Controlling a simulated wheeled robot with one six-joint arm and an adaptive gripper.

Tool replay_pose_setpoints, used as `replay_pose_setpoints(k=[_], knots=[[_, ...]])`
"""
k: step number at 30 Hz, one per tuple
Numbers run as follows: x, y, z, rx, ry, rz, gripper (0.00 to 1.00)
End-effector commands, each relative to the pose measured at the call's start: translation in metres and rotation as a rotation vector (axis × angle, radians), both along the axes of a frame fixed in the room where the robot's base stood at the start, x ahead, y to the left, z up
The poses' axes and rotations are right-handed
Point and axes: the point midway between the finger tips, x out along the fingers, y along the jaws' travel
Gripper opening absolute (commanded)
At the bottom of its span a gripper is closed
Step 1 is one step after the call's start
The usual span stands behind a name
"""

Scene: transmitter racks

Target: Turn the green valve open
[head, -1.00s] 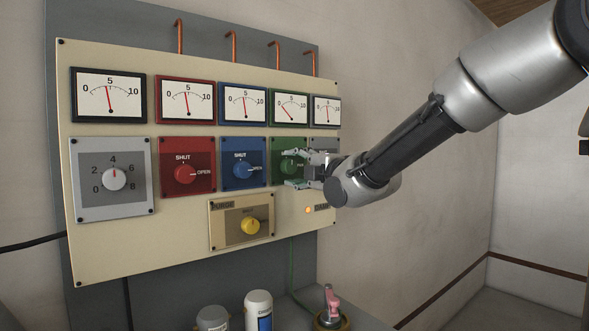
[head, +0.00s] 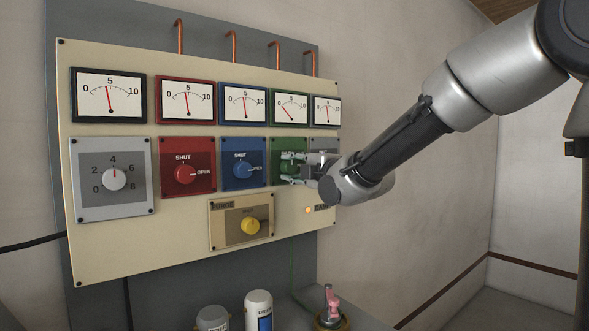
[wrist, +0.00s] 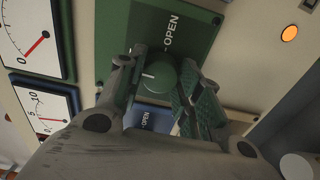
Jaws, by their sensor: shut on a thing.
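The green valve is a round green knob (wrist: 162,78) on a green plate (head: 277,150) in the panel's middle row. In the wrist view its short white mark points left, and the OPEN label stands above it. My gripper (head: 289,168) reaches the plate from the right. In the wrist view its two fingers (wrist: 160,85) stand on either side of the knob, shut on it. In the head view the fingers hide most of the knob. The needle of the green-framed gauge (head: 290,107) above leans left, toward the low end.
The blue knob (head: 243,170) is left of my gripper, and a grey plate (head: 324,144) is close on its right, partly hidden. The yellow purge knob (head: 250,226) and a lit orange lamp (head: 308,210) are below. Bottles (head: 259,308) stand under the panel.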

Motion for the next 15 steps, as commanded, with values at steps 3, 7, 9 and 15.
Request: replay_pose_setpoints(k=[3, 7, 9, 15], knots=[[-0.0001, 0.0000, -0.0007, 0.040, 0.025, 0.000, 0.11], [-0.0002, -0.0001, -0.0008, 0.109, 0.069, 0.000, 0.11], [-0.0002, -0.0001, -0.0008, 0.157, 0.099, 0.000, 0.11], [-0.0001, -0.0002, -0.0010, 0.316, 0.197, -0.001, 0.11]])
